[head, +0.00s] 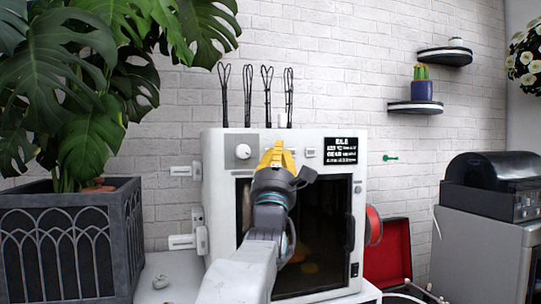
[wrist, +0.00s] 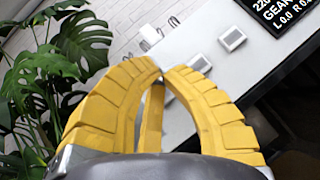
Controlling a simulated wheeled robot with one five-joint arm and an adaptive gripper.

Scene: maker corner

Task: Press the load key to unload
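A white printer-like machine (head: 215,215) has a front panel with a round knob (head: 243,151), small keys and a black display (head: 340,151). A key (head: 310,153) shows just left of the display. In the wrist view two square grey-white keys, one nearer the display (wrist: 232,38) and one lower left (wrist: 201,63), stand on the panel; their labels are not readable, so I cannot tell which is the load key. My yellow gripper (head: 277,153) is in front of the panel, between knob and display. In the wrist view its fingertips (wrist: 162,67) come together, with nothing between them.
A large plant in a dark planter (head: 65,250) stands at the left. A red open case (head: 387,250) and a red spool (head: 373,226) are right of the machine. A black-lidded device (head: 490,172) sits on a grey cabinet (head: 480,250) farther right. Wall shelves (head: 415,107) hang above.

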